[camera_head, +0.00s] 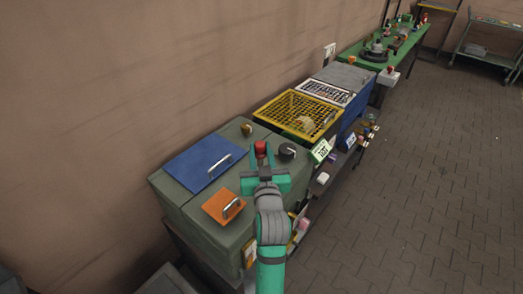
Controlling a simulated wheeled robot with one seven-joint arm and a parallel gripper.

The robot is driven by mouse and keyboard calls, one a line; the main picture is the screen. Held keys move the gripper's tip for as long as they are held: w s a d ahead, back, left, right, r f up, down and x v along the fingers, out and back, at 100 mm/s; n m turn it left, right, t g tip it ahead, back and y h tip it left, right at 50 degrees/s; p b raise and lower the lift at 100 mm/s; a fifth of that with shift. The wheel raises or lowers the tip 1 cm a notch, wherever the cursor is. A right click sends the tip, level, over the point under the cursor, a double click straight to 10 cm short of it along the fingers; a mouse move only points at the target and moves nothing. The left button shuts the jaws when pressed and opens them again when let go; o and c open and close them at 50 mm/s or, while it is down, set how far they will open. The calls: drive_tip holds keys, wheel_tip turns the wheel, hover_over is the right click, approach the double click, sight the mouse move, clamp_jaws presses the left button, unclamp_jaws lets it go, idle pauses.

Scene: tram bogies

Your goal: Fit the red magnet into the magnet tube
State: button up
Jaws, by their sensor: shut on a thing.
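In the head view my gripper (262,163) is at the middle, above the right part of a grey-green cabinet top. It is shut on a small red piece, which looks like the red magnet (261,148), held upright between the dark fingers. A dark round knob-like part (287,150) is just right of the fingers, on or near the cabinet's edge. I cannot tell whether it is the magnet tube. I see no other thing that is clearly the tube. My gripper and forearm hide part of the cabinet top and front.
The grey-green cabinet (175,200) carries a blue lid (198,163) and an orange lid (221,207), both with handles. Beyond it are a yellow mesh basket (290,101), a white rack (327,91) and a green bench (410,45). The paved floor (430,170) at right is clear.

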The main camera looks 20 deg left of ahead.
sight(260, 162)
drive_tip(key=shift+s+a+f, duration=0.1)
drive_tip(key=shift+a+f, duration=0.05)
drive_tip(key=shift+f, duration=0.15)
drive_tip(key=shift+f, duration=0.45)
drive_tip(key=shift+f, duration=0.3)
drive_tip(key=shift+f, duration=0.3)
drive_tip(key=shift+f, duration=0.55)
drive_tip(key=shift+d+f, duration=0.2)
drive_tip(key=shift+a+f, duration=0.1)
drive_tip(key=shift+f, duration=0.05)
